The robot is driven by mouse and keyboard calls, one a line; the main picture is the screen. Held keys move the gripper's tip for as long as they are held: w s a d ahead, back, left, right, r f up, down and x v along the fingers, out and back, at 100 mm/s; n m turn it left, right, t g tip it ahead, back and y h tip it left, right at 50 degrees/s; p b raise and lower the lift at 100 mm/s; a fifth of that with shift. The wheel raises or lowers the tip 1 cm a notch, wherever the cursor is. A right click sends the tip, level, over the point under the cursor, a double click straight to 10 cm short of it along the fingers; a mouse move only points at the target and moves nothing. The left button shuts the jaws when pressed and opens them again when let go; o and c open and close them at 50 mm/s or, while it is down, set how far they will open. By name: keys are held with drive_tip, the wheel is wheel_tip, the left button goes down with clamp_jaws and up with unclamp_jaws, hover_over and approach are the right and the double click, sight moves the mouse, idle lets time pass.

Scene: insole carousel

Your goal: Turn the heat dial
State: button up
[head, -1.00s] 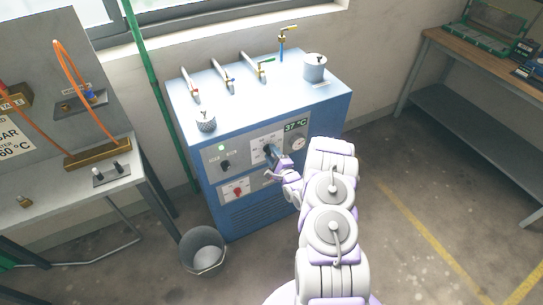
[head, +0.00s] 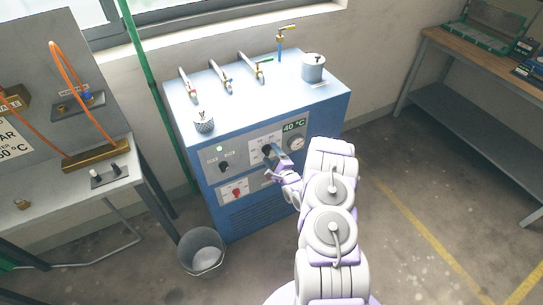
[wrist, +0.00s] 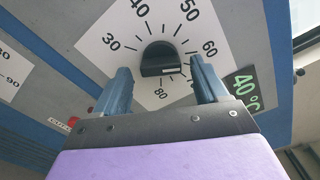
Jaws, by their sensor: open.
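The heat dial (wrist: 159,60) is a black knob on a white plate with numbers around it, seen upside down or turned in the wrist view. My gripper (wrist: 160,85) is open, with one blue-grey finger on each side of the knob's near part. I cannot tell whether the fingers touch it.
The blue machine (head: 215,190) has another black knob (head: 224,167), a red switch (head: 236,192) and a round gauge (head: 296,143). Taps and two small containers stand on or above its top. A bucket (head: 202,252) sits on the floor in front.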

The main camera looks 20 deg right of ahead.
drive_tip(key=shift+s+a, duration=0.1)
drive_tip(key=shift+a, duration=0.05)
drive_tip(key=s+p, duration=0.3)
drive_tip(key=s, duration=1.4)
drive_tip(key=shift+d, duration=0.45)
drive_tip(key=shift+c, duration=0.4)
